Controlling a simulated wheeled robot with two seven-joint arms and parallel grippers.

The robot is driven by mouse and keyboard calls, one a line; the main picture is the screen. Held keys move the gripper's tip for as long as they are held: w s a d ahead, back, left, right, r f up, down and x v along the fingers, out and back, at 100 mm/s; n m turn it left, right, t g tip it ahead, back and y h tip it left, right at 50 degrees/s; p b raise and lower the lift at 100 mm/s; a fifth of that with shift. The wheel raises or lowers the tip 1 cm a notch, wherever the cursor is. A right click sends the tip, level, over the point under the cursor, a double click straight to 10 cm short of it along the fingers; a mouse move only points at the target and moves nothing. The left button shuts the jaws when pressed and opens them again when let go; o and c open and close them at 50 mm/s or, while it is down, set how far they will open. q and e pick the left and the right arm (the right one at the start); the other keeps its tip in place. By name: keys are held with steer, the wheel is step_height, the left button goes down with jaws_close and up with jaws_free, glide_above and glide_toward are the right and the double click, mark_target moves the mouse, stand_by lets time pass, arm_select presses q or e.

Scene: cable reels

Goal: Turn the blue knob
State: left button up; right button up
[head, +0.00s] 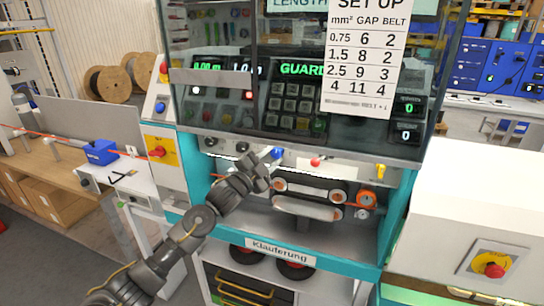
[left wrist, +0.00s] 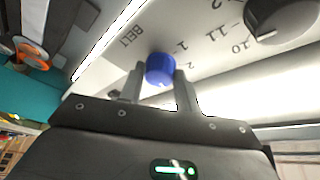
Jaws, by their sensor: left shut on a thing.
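The blue knob (left wrist: 160,69) sits on a pale panel marked with numbers and the word BELT, in the left wrist view. It also shows in the head view (head: 277,153), on the strip below the machine's glass guard. My left gripper (left wrist: 160,84) is shut on the blue knob, with one finger on each side of it. In the head view my left gripper (head: 268,163) reaches up to the knob from the lower left. My right gripper is not in view.
A black knob (left wrist: 280,18) is beside the blue one. A glass guard with a settings sheet (head: 366,55) hangs above. A red stop button (head: 495,270) is at the right.

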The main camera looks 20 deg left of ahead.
arm_select(q)
steer(key=m, duration=0.1)
steer(key=m+g, duration=0.1)
steer(key=m, duration=0.1)
steer(key=shift+a+r, duration=0.1)
steer(key=shift+r, duration=0.15)
steer(key=shift+r+m+g+p, duration=0.1)
steer(key=shift+m+g+p, duration=0.55)
steer(key=shift+m, duration=1.15)
steer(key=o, duration=1)
steer(key=shift+s, duration=0.1)
steer(key=shift+b+v, duration=1.8)
steer(key=shift+v, duration=3.5)
